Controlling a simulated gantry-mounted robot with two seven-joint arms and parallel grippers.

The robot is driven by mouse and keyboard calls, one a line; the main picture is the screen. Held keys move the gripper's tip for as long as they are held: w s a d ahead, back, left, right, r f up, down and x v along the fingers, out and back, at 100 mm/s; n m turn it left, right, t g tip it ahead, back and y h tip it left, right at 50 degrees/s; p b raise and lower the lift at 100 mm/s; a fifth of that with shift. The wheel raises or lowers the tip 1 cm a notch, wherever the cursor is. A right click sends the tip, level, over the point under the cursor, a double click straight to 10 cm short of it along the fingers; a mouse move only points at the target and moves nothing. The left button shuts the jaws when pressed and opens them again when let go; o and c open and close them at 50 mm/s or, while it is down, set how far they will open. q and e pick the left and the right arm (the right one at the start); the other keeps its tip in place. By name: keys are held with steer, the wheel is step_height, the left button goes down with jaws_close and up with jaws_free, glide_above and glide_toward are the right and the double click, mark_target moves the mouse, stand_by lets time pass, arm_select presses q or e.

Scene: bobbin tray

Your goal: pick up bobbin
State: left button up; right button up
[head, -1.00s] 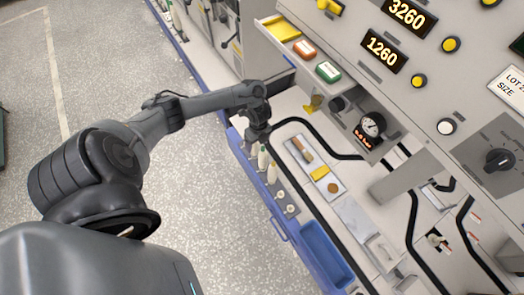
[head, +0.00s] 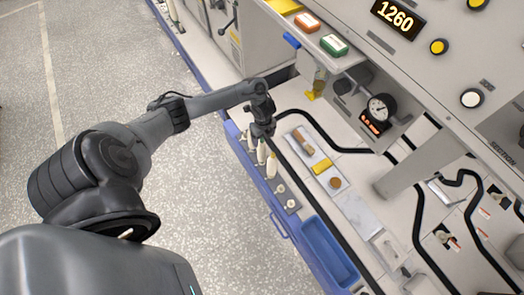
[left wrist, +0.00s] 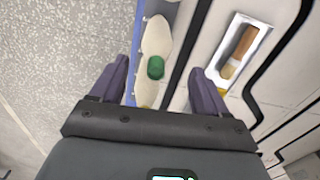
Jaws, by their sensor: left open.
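Several cream bobbins (head: 271,166) stand in a row on the blue-edged tray along the bench front in the head view. My left gripper (head: 263,131) is at the far end of this row, above it, and partly hides the bobbins there. In the left wrist view my left gripper (left wrist: 160,70) is open, with its two dark fingers apart and nothing held. A green round top (left wrist: 155,67) lies between the fingers, with cream bobbin bodies (left wrist: 157,36) around it. I cannot tell how far below the fingertips they are. My right gripper is not in view.
Empty pegs (head: 281,189) and a blue bin (head: 328,250) continue the bench front. A white tray (head: 305,146) with a brown-handled brush and a yellow block lies to the right. The drawer (head: 352,58) and gauge (head: 380,107) overhang the bench. Open floor lies left.

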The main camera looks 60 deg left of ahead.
mark_target(262, 142)
arm_select(q)
steer(key=f, duration=0.1)
steer(key=f+b, duration=0.1)
steer(key=f, duration=0.1)
steer(key=f+b, duration=0.1)
steer(key=shift+s+a+f, duration=0.1)
steer(key=shift+s+f, duration=0.15)
steer(key=shift+s, duration=0.05)
jaws_close()
